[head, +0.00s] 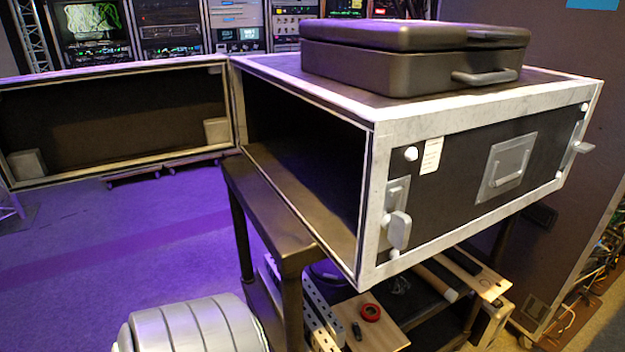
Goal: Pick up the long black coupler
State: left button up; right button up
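Neither of my grippers is in view. A dark, elongated piece (462,261) lies on the lower shelf by a light wooden board, below the road case; it may be the long black coupler, but it is too small to be sure. A smaller black item (357,330) lies on another wooden board at the bottom, beside a red ring (371,312). I cannot tell what this smaller item is.
An open-ended road case (445,190) stands on a dark table (265,200) above the lower shelf, with a black case (400,65) on top. Purple floor (110,240) at left is clear.

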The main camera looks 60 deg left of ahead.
aim_at(357, 328)
jog(key=i+u, duration=0.15)
jog(key=u, duration=0.3)
jog(key=i+l+u, duration=0.15)
jog(key=u, duration=0.35)
jog(key=i+l+u, duration=0.1)
jog(key=u, duration=0.35)
jog(key=i+l+u, duration=0.1)
jog(key=l+u, duration=0.15)
jog(key=u, duration=0.2)
